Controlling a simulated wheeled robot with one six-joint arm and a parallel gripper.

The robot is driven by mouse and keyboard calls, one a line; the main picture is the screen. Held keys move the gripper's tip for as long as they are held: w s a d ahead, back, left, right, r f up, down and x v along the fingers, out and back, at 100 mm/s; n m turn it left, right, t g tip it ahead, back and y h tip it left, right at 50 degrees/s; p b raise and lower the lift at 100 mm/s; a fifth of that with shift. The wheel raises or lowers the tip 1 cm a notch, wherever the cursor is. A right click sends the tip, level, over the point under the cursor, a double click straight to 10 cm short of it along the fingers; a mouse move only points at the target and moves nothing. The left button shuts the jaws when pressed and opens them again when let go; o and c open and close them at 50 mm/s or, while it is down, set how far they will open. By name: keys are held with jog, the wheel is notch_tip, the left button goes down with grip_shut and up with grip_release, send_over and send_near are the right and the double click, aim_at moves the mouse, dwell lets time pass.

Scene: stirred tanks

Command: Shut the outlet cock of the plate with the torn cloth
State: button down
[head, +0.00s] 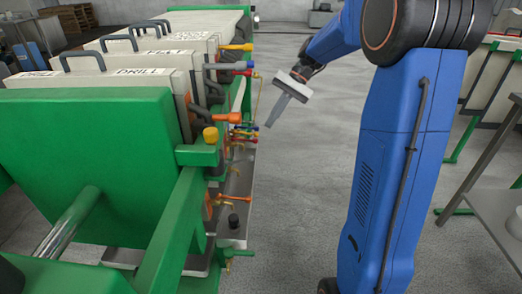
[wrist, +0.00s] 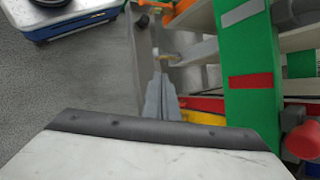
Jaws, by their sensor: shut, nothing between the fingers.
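A green filter press stands at left in the head view, with a row of pale plates (head: 150,82) that carry cloth labels; one reads DRILL. More small cocks sit lower, partly overlapping. I cannot tell which plate has the torn cloth. My gripper (head: 268,124) is shut and empty, pointing down, to the right of the cocks and apart from them. In the wrist view my gripper (wrist: 160,82) shows from above.
A metal trough (head: 238,180) runs under the cocks, with a dark knob (head: 233,220) near its front end. A grey table (head: 500,210) stands at far right.

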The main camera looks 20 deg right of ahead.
jog(key=s+d+f+m+t+y, duration=0.2)
jog(key=d+f+m+t+y, duration=0.2)
jog(key=d+f, duration=0.25)
jog(key=s+a+f, duration=0.1)
jog(key=a+f, duration=0.3)
jog(key=a, duration=0.7)
jog(key=shift+s+a, duration=0.25)
jog(key=shift+a, duration=0.1)
